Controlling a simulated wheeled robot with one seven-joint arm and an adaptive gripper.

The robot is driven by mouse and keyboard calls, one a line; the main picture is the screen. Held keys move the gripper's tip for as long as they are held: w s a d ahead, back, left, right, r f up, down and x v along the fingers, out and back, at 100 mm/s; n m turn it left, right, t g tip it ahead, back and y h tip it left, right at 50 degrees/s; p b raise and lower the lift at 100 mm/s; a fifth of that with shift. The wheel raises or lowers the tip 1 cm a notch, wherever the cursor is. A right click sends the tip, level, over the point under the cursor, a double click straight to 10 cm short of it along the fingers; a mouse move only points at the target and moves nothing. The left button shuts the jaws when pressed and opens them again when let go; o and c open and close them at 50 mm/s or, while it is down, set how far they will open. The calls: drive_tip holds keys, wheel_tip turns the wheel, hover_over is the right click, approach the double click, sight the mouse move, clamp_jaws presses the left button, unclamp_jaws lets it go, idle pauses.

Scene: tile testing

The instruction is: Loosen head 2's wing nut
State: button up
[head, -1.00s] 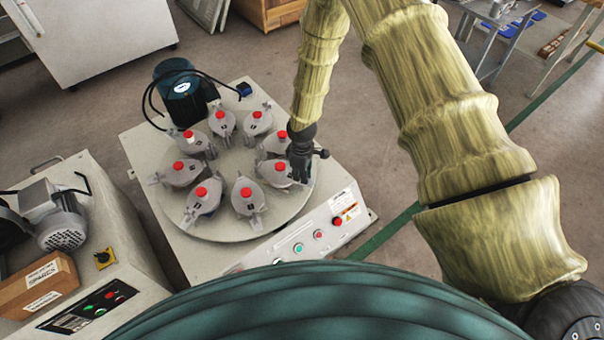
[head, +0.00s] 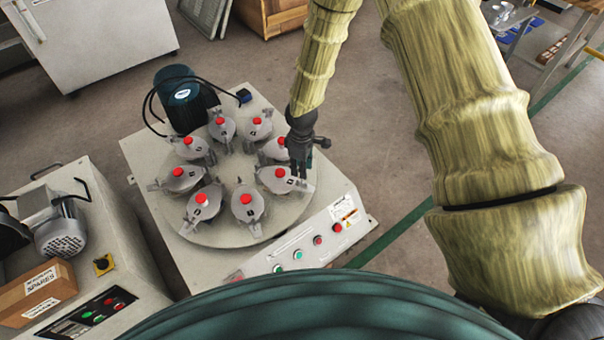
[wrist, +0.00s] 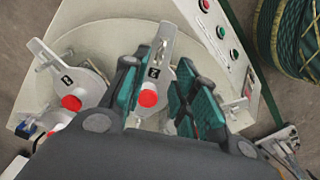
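Several grey clamp heads with red caps stand in a ring on a round plate (head: 217,234). My gripper (head: 300,172) is above the right-hand head (head: 277,180), near its outer end. In the wrist view, my gripper (wrist: 160,66) has its teal fingers apart, one to each side of a head (wrist: 160,50) with a red cap. Nothing is held between them. This head carries a black tag (wrist: 153,72); I cannot read its number for sure. A wing nut (wrist: 42,54) shows at the outer end of the neighbouring head (wrist: 85,82). The nearer head's own wing nut is not clearly visible.
A dark motor (head: 180,98) with cables stands behind the plate. A sloped panel with buttons (head: 317,240) is at the front right. A cabinet with a motor and a spares box (head: 38,290) stands at the left. Neighbouring heads are close to my gripper.

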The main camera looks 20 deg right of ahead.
drive_tip(key=shift+r, duration=2.15)
drive_tip(key=s+a+f+m+y, duration=0.1)
drive_tip(key=s+f+m, duration=0.2)
drive_tip(key=s+f, duration=0.45)
drive_tip(key=s+f+m+y, duration=0.15)
drive_tip(key=s+f, duration=0.25)
drive_tip(key=s, duration=0.7)
drive_tip(key=s+d+f+m+h, duration=0.1)
drive_tip(key=s+d+m, duration=0.15)
drive_tip(key=s, duration=0.65)
drive_tip(key=s+d+f+m+h, duration=0.15)
drive_tip(key=s+m, duration=0.25)
drive_tip(key=s, duration=0.5)
wheel_tip(320, 180, up, 15)
drive_tip(key=p, duration=1.4)
drive_tip(key=shift+d+f+p, duration=0.2)
drive_tip(key=shift+d+p, duration=0.15)
drive_tip(key=shift+d, duration=0.05)
